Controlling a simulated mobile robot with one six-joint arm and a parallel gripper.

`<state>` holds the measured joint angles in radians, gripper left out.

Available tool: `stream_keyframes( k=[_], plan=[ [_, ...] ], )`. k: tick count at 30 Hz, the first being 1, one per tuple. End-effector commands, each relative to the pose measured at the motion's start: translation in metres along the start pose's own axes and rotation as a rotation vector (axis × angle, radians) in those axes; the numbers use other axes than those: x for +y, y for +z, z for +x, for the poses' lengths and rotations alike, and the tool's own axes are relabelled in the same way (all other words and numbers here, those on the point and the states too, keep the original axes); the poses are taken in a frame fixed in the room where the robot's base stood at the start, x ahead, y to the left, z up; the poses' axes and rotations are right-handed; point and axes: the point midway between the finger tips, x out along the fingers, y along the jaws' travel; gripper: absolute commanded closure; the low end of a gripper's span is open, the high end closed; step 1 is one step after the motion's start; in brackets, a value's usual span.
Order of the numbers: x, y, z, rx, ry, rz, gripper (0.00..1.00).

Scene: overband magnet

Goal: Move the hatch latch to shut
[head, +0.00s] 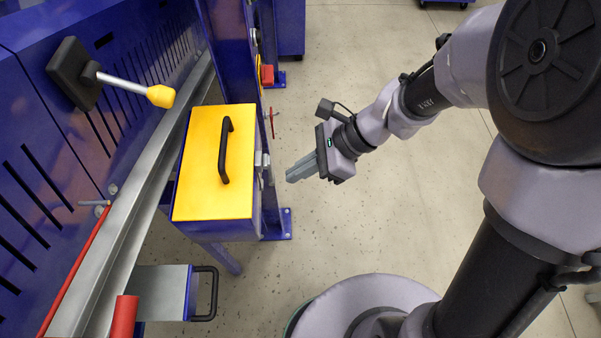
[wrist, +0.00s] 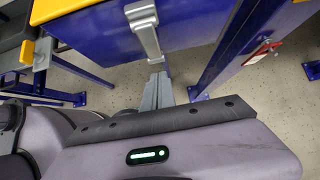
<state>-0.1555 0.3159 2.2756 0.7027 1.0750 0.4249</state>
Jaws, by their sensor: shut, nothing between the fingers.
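The hatch is a yellow lid (head: 213,165) with a black bar handle (head: 224,150), lying flat on a blue box (head: 231,229). The silver hatch latch (head: 262,161) is on the box's right side, small in the head view. In the wrist view the latch (wrist: 144,32) is a metal strap on the blue box face, its upper part at the yellow rim. My gripper (head: 290,177) is shut and empty, to the right of the box and apart from the latch in the head view. In the wrist view its fingertips (wrist: 159,76) appear just below the latch's lower end.
A blue post (head: 235,60) stands behind the box, with a small red tag (head: 272,122) near it. A yellow-tipped lever (head: 160,96) sticks out from the blue panel at left. A grey drawer with a black handle (head: 207,295) is below.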

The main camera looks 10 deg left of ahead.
Motion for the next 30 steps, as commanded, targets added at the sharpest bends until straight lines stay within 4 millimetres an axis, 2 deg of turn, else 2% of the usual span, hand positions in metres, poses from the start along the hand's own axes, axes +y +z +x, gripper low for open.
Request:
stream_keyframes(
  k=[1, 13, 30],
  plan=[
    [0.0, -0.004, 0.005, -0.031, -0.001, 0.004, 1.0],
    [0.0, 0.002, 0.018, -0.028, 0.001, 0.0, 1.0],
    [0.0, 0.002, 0.021, -0.027, 0.001, 0.0, 1.0]
  ],
)
